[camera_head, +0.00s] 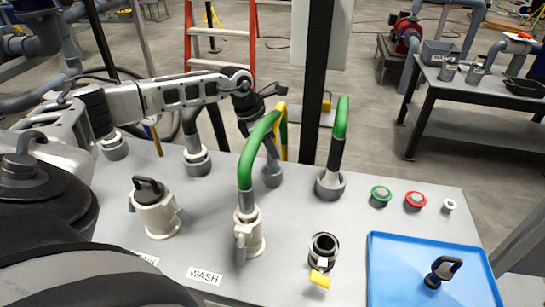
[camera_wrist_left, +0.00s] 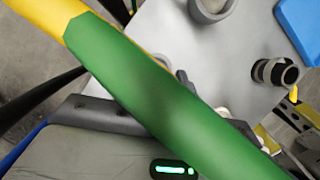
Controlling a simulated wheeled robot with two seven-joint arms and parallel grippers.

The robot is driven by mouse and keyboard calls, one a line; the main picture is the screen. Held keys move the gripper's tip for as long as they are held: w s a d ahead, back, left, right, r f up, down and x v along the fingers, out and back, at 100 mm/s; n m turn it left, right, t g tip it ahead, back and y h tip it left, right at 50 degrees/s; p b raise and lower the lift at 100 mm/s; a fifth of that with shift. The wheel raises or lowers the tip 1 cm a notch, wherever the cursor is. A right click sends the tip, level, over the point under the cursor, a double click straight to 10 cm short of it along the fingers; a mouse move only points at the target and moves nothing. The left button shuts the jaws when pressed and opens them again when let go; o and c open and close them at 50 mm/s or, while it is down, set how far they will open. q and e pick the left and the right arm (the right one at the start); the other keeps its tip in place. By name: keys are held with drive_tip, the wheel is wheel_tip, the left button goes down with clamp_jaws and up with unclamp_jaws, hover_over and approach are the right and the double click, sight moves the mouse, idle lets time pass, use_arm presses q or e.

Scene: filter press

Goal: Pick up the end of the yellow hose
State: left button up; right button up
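A hose arches over the grey bench, with a green length (camera_head: 262,130) and a yellow length (camera_head: 283,135) meeting near its top. The green part drops to a pale fitting (camera_head: 248,235) by the WASH label. The yellow part hangs behind it; its lower end is hard to make out. My left gripper (camera_head: 262,112) is at the arch, beside and partly behind the green part. In the left wrist view the green part (camera_wrist_left: 165,95) and yellow part (camera_wrist_left: 50,12) cross close before the gripper, hiding most of its fingers. I cannot tell whether it grips the hose. My right gripper is not in view.
A second green-and-black hose piece (camera_head: 339,130) stands in a grey socket to the right. A capped fitting (camera_head: 154,208), an open port (camera_head: 322,252) with a yellow lever, and a blue tray (camera_head: 400,270) occupy the bench. A dark post (camera_head: 318,80) rises behind.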

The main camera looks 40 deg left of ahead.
use_arm(q)
clamp_jaws()
drive_tip(key=shift+r, duration=0.15)
